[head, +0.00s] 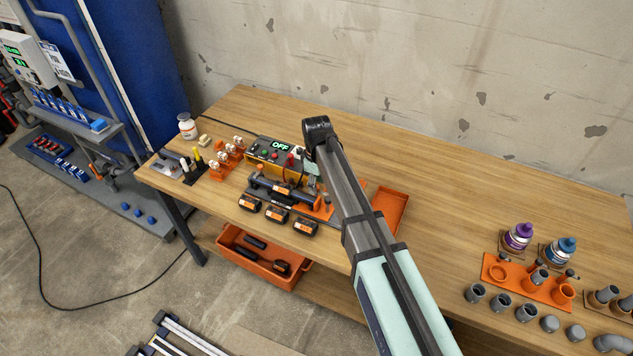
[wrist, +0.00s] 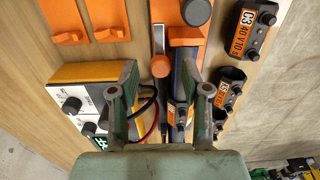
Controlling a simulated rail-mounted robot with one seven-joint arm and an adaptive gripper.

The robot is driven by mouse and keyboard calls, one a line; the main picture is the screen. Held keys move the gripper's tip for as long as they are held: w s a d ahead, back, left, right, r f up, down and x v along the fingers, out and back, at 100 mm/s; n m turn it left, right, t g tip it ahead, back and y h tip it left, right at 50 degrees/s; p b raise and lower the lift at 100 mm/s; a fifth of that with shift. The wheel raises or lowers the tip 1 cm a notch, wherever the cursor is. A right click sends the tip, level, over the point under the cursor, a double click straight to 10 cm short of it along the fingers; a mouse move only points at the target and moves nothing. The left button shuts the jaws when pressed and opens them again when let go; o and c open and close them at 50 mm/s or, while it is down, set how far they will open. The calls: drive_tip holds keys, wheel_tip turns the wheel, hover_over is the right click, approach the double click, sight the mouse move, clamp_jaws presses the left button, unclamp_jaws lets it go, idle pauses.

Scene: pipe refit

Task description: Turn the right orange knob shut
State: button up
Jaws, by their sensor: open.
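In the wrist view, a round orange knob (wrist: 161,66) shows in the gap between my fingertips, on a grey fixture with an orange clamp (wrist: 186,37). My gripper (wrist: 161,76) is open, its fingers on either side of the knob in the picture; whether they are level with it or above it I cannot tell. A dark tube (wrist: 186,62) runs behind the right finger. In the head view, the fixture with its dark tube (head: 285,191) lies on the bench. My arm hides most of the gripper and the knob there.
A yellow and black control box (head: 265,158) reading OFF stands close behind the fixture. Several black labelled boxes (head: 277,214) line the bench's front edge. An orange tray (head: 390,208) lies to the right. Bare bench top (head: 440,200) lies beyond it.

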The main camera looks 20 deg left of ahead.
drive_tip(key=shift+f, duration=0.35)
clamp_jaws()
